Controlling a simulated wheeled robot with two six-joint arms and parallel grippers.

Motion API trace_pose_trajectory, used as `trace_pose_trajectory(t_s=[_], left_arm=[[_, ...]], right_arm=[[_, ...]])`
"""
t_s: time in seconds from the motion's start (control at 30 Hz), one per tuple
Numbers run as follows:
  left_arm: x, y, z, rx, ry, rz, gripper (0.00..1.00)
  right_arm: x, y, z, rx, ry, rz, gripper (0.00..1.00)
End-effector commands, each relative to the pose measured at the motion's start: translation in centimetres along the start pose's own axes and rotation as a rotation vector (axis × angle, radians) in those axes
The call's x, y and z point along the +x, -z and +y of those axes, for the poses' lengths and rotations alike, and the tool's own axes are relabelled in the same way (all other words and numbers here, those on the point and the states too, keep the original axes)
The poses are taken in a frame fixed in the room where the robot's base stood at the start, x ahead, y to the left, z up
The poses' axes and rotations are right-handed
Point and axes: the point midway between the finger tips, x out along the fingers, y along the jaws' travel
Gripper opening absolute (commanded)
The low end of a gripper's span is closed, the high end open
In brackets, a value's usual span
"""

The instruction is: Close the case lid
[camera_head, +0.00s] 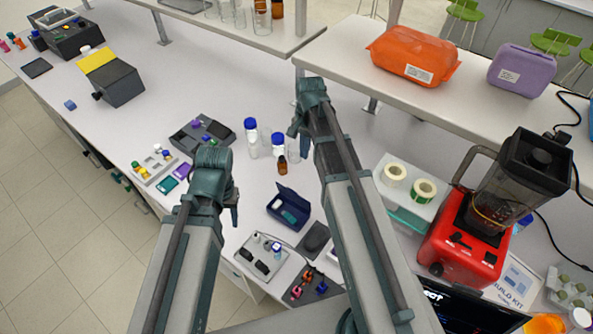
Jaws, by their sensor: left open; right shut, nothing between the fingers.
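A small dark blue case (278,213) sits on the white bench between my two arms. Its lid (293,196) stands open at the back, and a teal item (290,217) lies inside. My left gripper (234,213) is open and empty, to the left of the case and apart from it. My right gripper (294,133) is shut and empty. It is farther back than the case, near several bottles. My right forearm passes just to the right of the case.
White-and-blue bottles (251,132) and a brown bottle (282,165) stand behind the case. A grey tray (258,262) with small items lies in front, with a dark mat (312,287) beside it. A red blender (465,245) stands at right.

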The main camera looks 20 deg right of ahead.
Motion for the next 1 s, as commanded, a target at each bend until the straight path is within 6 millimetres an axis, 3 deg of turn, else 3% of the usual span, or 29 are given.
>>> trace_pose_trajectory(t_s=[0.37, 1.0], left_arm=[[2.2, 0.2, 0.2, -0.001, 0.000, 0.001, 0.50], [10.7, 0.7, 1.0, 0.004, 0.002, 0.003, 0.50]], right_arm=[[2.2, 0.0, 0.0, -0.004, -0.001, 0.001, 0.00], [10.8, 0.0, 0.0, -0.005, -0.001, 0.001, 0.00]])
